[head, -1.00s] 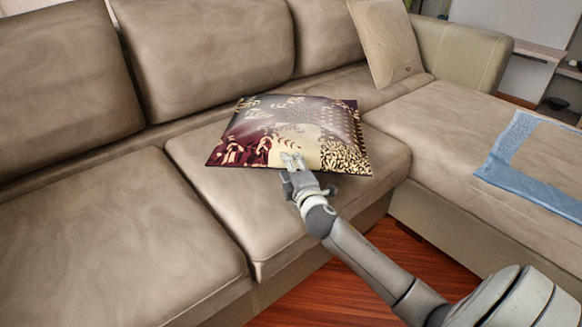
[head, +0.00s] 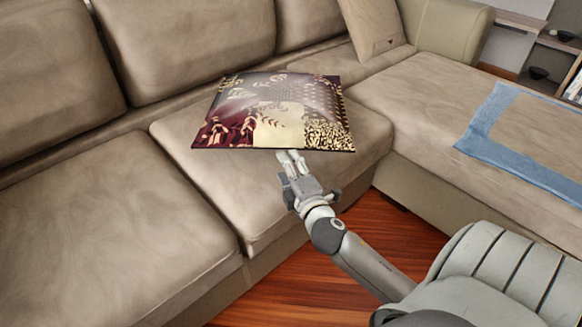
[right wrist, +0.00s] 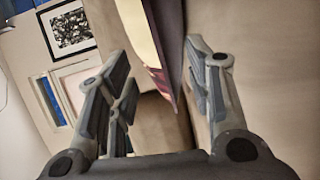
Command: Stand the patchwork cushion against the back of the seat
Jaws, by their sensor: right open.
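The patchwork cushion (head: 275,108), maroon and cream with a dark edge, lies nearly flat on the middle of the sofa seat (head: 185,140). It is apart from the seat back (head: 200,45). My right gripper (head: 291,157) is open, with its fingertips at the middle of the cushion's front edge. In the right wrist view the cushion's edge (right wrist: 160,45) shows between the spread fingers (right wrist: 165,85), and neither finger visibly grips it. Whether a finger touches the cushion cannot be told. My left gripper is not in view.
A plain beige cushion (head: 375,25) leans in the sofa's far corner. A blue-bordered cloth (head: 500,125) lies on the chaise part (head: 420,95) at the right. The left seat (head: 85,230) is clear. Red-brown wooden floor (head: 310,250) shows in front.

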